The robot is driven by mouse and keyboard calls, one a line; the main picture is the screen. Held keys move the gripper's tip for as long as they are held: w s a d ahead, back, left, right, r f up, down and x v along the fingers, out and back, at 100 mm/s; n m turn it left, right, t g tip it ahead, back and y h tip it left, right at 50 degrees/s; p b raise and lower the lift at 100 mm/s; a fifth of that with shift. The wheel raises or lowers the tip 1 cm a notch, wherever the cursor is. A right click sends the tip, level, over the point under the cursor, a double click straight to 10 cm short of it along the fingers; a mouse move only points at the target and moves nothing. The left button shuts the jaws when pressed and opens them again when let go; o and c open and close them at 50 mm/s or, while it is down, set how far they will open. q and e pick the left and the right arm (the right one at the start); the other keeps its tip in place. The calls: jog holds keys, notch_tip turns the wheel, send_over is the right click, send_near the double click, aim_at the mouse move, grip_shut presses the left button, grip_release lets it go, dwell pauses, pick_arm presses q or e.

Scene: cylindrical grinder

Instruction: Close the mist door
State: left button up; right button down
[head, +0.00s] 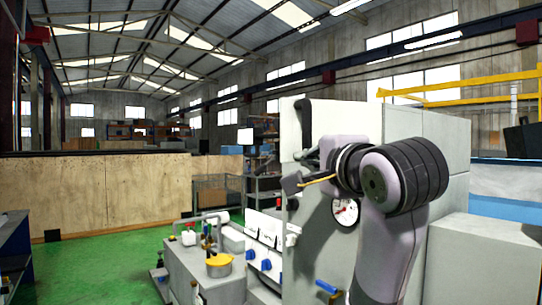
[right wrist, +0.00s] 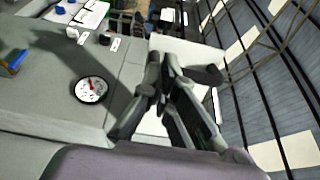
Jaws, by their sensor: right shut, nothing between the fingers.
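The white panel (head: 350,119) of the grey machine, which looks like the mist door, stands up behind my right arm. It has a dark bar-like handle (head: 305,122) at its left side. My right gripper (head: 308,156) is at the panel's lower left, just below the handle, partly hidden by my wrist. In the right wrist view my right gripper (right wrist: 164,72) is shut and empty, with its fingers in front of the white panel (right wrist: 187,48). The dark handle (right wrist: 207,75) is just right of the fingers; I cannot tell whether they touch. My left gripper is out of view.
A round gauge (head: 345,211) is on the grey machine front below my wrist, with a blue-handled valve (head: 327,287) lower down. A control panel with blue knobs (head: 265,264) and a yellow-lidded pot (head: 219,265) stand to the left. Green floor (head: 90,265) is free farther left.

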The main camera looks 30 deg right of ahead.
jog(key=p, duration=0.2)
send_near(282, 156)
jog(key=p+x, duration=0.2)
jog(key=x, duration=0.4)
jog(key=shift+w+d, duration=0.15)
jog(key=shift+w, duration=0.4)
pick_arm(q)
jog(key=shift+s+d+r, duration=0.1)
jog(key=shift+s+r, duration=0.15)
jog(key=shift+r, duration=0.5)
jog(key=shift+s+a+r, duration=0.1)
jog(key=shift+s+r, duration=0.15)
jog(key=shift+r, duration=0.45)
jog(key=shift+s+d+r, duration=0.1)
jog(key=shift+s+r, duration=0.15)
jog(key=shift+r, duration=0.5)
pick_arm(e)
jog(key=shift+w, duration=0.1)
